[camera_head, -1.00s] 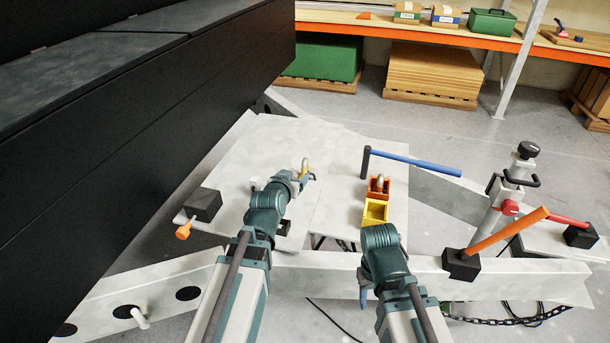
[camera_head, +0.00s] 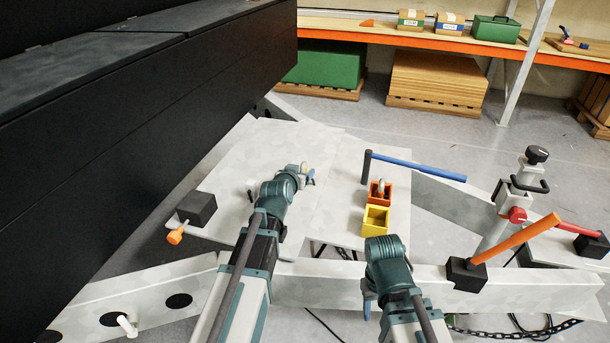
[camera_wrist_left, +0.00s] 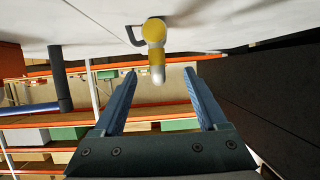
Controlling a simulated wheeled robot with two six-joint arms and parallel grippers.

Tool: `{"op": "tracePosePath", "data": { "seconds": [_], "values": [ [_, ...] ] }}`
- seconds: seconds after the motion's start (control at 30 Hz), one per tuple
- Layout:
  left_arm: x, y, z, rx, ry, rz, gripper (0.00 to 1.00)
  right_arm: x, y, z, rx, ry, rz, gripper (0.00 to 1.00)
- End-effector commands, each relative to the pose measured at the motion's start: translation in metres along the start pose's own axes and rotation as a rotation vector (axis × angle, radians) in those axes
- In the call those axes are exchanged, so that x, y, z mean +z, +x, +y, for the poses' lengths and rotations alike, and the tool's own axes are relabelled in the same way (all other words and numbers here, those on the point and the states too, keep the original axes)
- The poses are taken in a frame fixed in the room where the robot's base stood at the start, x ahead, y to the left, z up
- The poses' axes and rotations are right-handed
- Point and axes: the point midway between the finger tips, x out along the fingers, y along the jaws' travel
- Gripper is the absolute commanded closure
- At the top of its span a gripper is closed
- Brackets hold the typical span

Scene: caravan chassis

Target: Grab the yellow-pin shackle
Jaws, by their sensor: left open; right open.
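The yellow-pin shackle (camera_wrist_left: 154,45) shows in the left wrist view as a yellow and pale grey piece against the white plate. Its lower end lies between the tips of my left gripper (camera_wrist_left: 159,75), which is open, with a blue finger on either side. In the head view my left gripper (camera_head: 308,174) is over the pale plate, and its wrist mostly hides the shackle. My right gripper (camera_head: 368,290) is open and low by the front beam; only a bit of blue finger shows. Whether the left fingers touch the shackle cannot be told.
An orange bin (camera_head: 380,195) holding a grey shackle and a yellow bin (camera_head: 375,220) stand right of the left gripper. A blue-handled lever (camera_head: 420,168) rises behind them. An orange-handled lever (camera_head: 515,239) is at right. A black box (camera_head: 197,209) is at left.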

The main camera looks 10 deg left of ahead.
Motion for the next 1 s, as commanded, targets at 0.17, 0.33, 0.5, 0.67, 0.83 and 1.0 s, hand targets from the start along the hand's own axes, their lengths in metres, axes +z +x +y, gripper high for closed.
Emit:
{"op": "tracePosePath", "data": {
  "seconds": [0.17, 0.33, 0.5, 0.67, 0.83, 1.0],
  "values": [
    [0.002, 0.026, -0.006, -0.001, -0.001, 0.000, 0.25, -0.001, 0.012, -0.001, 0.000, 0.000, 0.000, 0.50],
    [0.002, 0.035, -0.008, -0.001, -0.001, 0.000, 0.25, -0.001, 0.015, -0.002, 0.000, 0.000, 0.000, 0.50],
    [0.002, 0.034, -0.008, -0.001, 0.000, 0.000, 0.25, -0.001, 0.015, -0.001, 0.000, 0.000, 0.000, 0.50],
    [0.002, 0.034, -0.008, -0.001, 0.000, 0.000, 0.54, -0.001, 0.015, -0.001, 0.000, 0.000, 0.000, 0.50],
    [0.002, 0.034, -0.008, -0.001, 0.000, 0.000, 0.84, -0.001, 0.015, -0.001, 0.000, 0.000, 0.000, 0.50],
    [0.002, 0.034, -0.008, -0.001, 0.000, 0.000, 1.00, -0.001, 0.015, -0.001, 0.000, 0.000, 0.000, 0.50]
  ]
}}
